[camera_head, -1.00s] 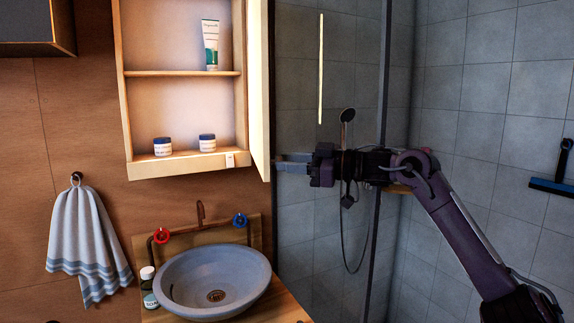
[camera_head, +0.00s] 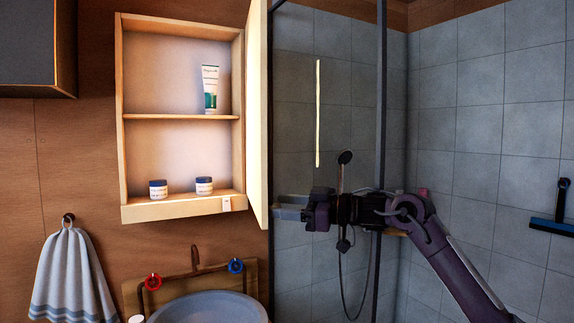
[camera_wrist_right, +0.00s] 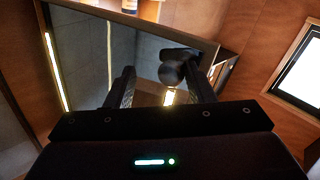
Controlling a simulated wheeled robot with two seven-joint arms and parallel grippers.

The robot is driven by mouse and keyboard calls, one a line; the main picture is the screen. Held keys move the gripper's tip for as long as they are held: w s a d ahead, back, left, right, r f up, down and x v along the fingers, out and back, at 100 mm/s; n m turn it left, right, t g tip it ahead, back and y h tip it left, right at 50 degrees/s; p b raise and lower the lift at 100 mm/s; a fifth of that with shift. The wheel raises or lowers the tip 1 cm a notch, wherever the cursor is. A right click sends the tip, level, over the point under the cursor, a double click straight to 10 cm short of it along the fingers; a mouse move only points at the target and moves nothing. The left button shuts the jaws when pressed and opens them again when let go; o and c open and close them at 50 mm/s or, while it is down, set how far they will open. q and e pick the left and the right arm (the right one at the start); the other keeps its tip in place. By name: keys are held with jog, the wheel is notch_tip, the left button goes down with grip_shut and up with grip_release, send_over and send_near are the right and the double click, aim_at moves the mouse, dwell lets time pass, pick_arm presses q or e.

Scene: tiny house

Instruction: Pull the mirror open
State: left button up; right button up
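The mirror (camera_head: 257,120) is the door of the wall cabinet (camera_head: 180,211). In the head view it stands swung wide open on the cabinet's right side, seen nearly edge-on. In the right wrist view, the framed mirror face (camera_wrist_right: 85,52) fills the area ahead of the fingers and reflects a dark arm part. My right gripper (camera_head: 280,207) is at the door's lower right, its fingertips close to the mirror side. In the wrist view, the right gripper's fingers (camera_wrist_right: 159,72) are apart with nothing held between them. I cannot tell whether they touch the mirror. My left gripper is out of view.
The cabinet holds a tube (camera_head: 210,88) and two jars. A sink (camera_head: 208,308) with red and blue taps is below. A towel (camera_head: 70,275) hangs at left. A glass shower panel (camera_head: 345,110) and shower hose are behind my right gripper.

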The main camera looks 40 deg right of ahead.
aim_at(260, 106)
notch_tip(260, 106, up, 20)
jog(key=p, duration=1.1)
jog(key=shift+f, duration=0.1)
